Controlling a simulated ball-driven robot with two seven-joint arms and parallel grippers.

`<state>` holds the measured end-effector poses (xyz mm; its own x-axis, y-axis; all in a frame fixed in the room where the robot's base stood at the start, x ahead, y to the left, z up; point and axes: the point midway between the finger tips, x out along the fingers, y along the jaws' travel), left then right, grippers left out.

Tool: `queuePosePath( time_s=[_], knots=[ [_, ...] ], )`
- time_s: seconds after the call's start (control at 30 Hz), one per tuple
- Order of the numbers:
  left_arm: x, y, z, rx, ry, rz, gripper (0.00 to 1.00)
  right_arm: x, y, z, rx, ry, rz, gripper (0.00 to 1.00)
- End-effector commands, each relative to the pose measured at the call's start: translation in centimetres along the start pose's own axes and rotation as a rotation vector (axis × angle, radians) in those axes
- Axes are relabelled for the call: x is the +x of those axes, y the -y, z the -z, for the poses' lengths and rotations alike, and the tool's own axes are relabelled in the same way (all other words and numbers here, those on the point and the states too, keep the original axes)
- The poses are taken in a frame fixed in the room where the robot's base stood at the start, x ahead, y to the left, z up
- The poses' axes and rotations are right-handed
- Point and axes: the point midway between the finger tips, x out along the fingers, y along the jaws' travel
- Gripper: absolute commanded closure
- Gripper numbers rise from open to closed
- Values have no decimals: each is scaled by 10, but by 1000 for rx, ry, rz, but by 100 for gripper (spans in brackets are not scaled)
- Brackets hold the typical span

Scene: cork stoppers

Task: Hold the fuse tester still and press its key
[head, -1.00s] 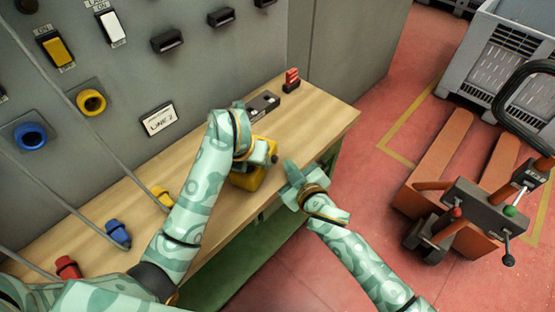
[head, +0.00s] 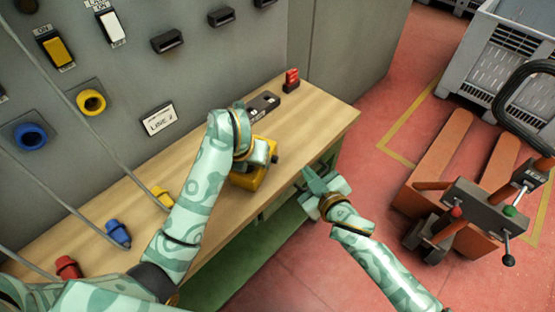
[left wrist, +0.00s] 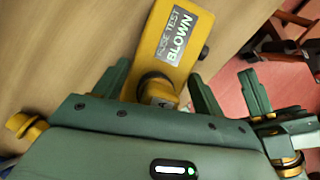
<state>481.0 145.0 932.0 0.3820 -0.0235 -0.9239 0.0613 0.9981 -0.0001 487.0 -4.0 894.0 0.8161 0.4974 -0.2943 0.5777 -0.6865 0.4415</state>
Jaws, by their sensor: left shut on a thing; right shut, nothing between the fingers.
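The yellow fuse tester (head: 247,181) stands on the wooden bench, partly hidden by my left gripper (head: 260,153). In the left wrist view the tester (left wrist: 160,25) shows a grey panel reading "FUSE TEST" and "BLOWN". A dark ring and yellow stub lie between the left fingers, which are shut on the tester.
On the bench (head: 318,118) are a dark block (head: 264,106), a red piece (head: 291,80) and red (head: 67,267), blue (head: 118,234) and yellow (head: 161,197) plugs. A grey panel stands behind. A pallet jack (head: 455,215) is on the floor at right.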

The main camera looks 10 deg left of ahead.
Motion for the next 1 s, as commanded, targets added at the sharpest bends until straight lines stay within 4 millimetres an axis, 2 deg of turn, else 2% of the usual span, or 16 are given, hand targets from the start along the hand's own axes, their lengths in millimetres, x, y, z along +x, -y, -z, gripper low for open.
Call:
queuePosePath(
  time_s=[0.47, 0.5, 0.57, 0.6, 0.87, 1.0],
  knots=[
    [1, 0, 0, -1, -1, -2, 64, 0, 0, 0, 0, 1, 0, 100],
    [1, 0, 0, -1, -1, -2, 25, 0, 0, 0, 0, 1, 0, 100],
    [1, 0, 0, 0, -1, -1, 8, 0, 0, 0, 0, 1, 0, 100],
    [0, 0, 0, 0, -1, -1, 5, 0, 0, 0, 0, 1, 0, 100],
    [-1, 0, 0, 0, 0, -1, 5, 0, 0, 0, 0, 1, 0, 100],
    [-14, -1, -1, 1, 2, -3, 5, 0, 0, 0, 0, 1, 0, 100]
  ],
)
